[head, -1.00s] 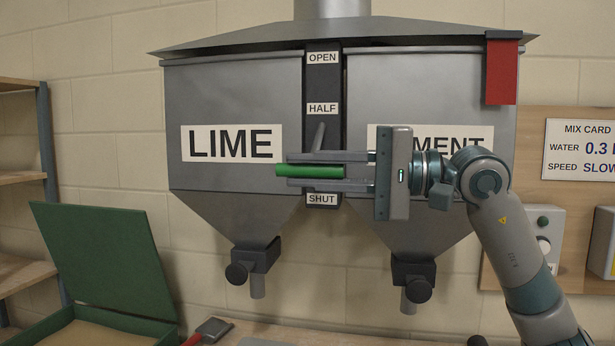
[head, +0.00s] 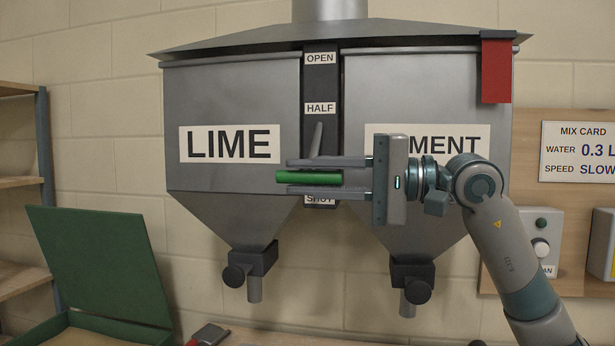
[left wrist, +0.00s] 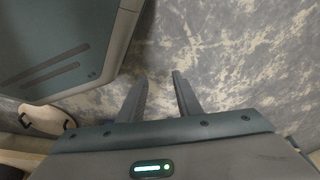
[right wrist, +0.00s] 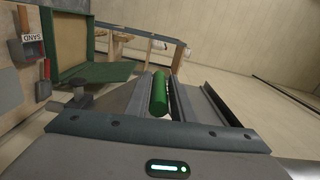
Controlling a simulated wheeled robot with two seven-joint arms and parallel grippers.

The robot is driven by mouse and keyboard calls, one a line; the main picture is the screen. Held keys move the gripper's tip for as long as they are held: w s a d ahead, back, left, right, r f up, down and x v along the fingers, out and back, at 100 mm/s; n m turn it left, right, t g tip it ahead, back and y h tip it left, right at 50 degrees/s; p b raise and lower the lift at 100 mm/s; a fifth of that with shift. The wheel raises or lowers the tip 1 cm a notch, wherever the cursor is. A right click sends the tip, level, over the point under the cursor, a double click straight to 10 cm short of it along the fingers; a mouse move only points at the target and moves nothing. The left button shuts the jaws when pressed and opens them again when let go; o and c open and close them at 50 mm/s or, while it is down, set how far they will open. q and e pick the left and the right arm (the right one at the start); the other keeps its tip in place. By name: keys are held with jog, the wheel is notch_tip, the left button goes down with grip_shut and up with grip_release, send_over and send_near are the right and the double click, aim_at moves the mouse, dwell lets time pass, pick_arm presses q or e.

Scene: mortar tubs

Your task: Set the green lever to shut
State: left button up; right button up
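The green lever handle (head: 309,177) lies level in front of the hopper's dark scale strip. It is below the HALF label (head: 320,108) and just above the SHUT label (head: 320,200), whose top is partly covered. My right gripper (head: 315,176) comes in from the right, with one finger above and one below the handle, closed on it. In the right wrist view the green handle (right wrist: 159,94) sits between the fingers. My left gripper (left wrist: 161,77) is out of the head view; its fingers are apart and empty over a mottled grey floor.
The LIME (head: 230,144) and cement bins stand behind the lever; my right gripper partly covers the cement label. A red plate (head: 496,70) hangs at upper right. A green open-lidded box (head: 100,265) is at lower left. A mix card board (head: 588,150) is right.

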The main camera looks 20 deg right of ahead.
jog(key=shift+o, duration=1.2)
jog(key=shift+w+d+f, duration=0.1)
jog(key=shift+w+f, duration=0.05)
jog(key=shift+w+d, duration=0.1)
jog(key=shift+w, duration=0.05)
